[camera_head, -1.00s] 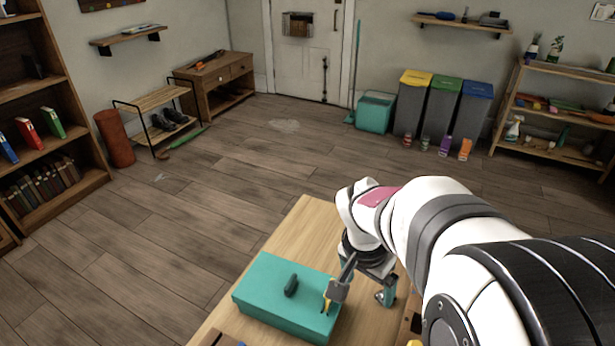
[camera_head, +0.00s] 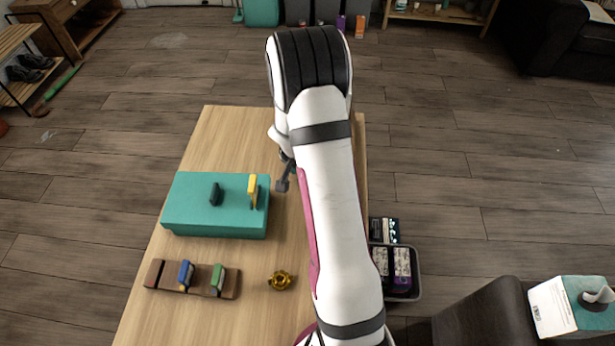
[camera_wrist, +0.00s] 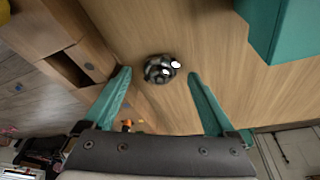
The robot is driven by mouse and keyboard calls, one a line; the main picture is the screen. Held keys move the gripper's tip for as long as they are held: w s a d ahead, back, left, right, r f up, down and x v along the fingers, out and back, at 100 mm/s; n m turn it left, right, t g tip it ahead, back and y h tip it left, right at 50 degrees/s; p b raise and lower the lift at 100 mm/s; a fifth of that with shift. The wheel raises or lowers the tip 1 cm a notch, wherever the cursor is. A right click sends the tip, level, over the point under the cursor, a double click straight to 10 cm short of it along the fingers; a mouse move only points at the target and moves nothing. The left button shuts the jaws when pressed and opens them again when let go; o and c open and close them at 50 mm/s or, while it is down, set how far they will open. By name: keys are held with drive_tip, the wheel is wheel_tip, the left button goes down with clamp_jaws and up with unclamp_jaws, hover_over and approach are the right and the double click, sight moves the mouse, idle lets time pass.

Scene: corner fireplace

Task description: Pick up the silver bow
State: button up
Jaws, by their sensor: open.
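The silver bow (camera_wrist: 160,68) is a small, round, shiny grey-and-dark thing on the wooden table (camera_wrist: 215,42) in the wrist view. My gripper (camera_wrist: 159,77) is open, with its teal fingers on either side of the bow in the picture. The bow shows between and slightly past the fingertips, and nothing is held. I cannot tell the height left between fingers and table. In the head view my arm covers the bow and most of the gripper; only a grey part of the gripper's end shows at the arm's left side.
A teal box (camera_head: 190,205) with a dark handle and a yellow item (camera_head: 252,190) stands on the table, left of my arm. Nearer are a gold bow (camera_head: 281,281) and a brown holder (camera_head: 170,276) with blue and green items. Wooden drawers (camera_wrist: 72,68) show at left in the wrist view.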

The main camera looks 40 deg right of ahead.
drive_tip(key=shift+d+f, duration=0.15)
drive_tip(key=shift+f, duration=0.45)
drive_tip(key=c, duration=1.1)
drive_tip(key=shift+w+r, duration=0.1)
drive_tip(key=shift+r, duration=0.05)
